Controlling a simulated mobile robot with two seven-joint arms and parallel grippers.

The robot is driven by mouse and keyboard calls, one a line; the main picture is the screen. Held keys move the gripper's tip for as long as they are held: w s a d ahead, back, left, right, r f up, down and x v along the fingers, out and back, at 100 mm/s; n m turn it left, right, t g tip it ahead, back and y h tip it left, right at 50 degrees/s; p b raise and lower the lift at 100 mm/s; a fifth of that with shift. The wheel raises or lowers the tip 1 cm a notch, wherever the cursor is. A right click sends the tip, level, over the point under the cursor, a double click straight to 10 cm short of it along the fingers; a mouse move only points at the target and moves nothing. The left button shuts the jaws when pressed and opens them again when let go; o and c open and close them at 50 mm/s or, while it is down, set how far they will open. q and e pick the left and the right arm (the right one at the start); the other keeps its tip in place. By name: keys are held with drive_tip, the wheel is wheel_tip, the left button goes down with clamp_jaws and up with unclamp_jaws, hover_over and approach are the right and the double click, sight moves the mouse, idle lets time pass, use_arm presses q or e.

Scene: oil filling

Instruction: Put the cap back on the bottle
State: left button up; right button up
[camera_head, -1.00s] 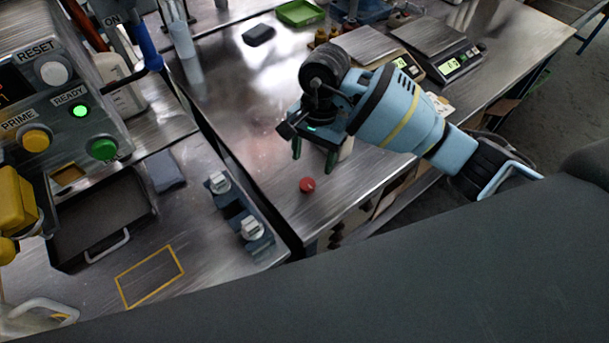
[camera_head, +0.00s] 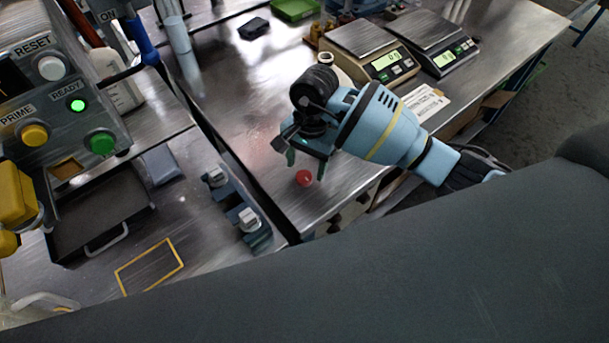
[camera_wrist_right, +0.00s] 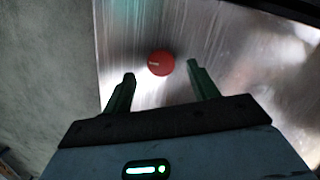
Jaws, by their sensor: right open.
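The small round red cap (camera_head: 304,178) lies on the bare metal table near its front edge. My right gripper (camera_head: 306,166) is open above it, its green fingers pointing down. In the right wrist view the cap (camera_wrist_right: 161,62) shows just ahead of the gap between the two open fingertips (camera_wrist_right: 160,72), and nothing is held. A pale object (camera_head: 341,72) is partly hidden behind my right wrist; I cannot tell whether it is the bottle. A whitish bottle (camera_head: 121,92) stands behind the control panel at the left. My left gripper is not in view.
Two scales (camera_head: 375,50) (camera_head: 433,42) stand beyond my right arm. A control panel (camera_head: 65,110), a dark tray (camera_head: 95,215) and a blue-grey fixture (camera_head: 236,212) are on the left bench. A gap separates bench and table. The table around the cap is clear.

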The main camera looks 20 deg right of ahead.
sight(304, 177)
drive_tip(key=shift+a+f, duration=0.15)
drive_tip(key=shift+f, duration=1.2)
drive_tip(key=c, duration=1.1)
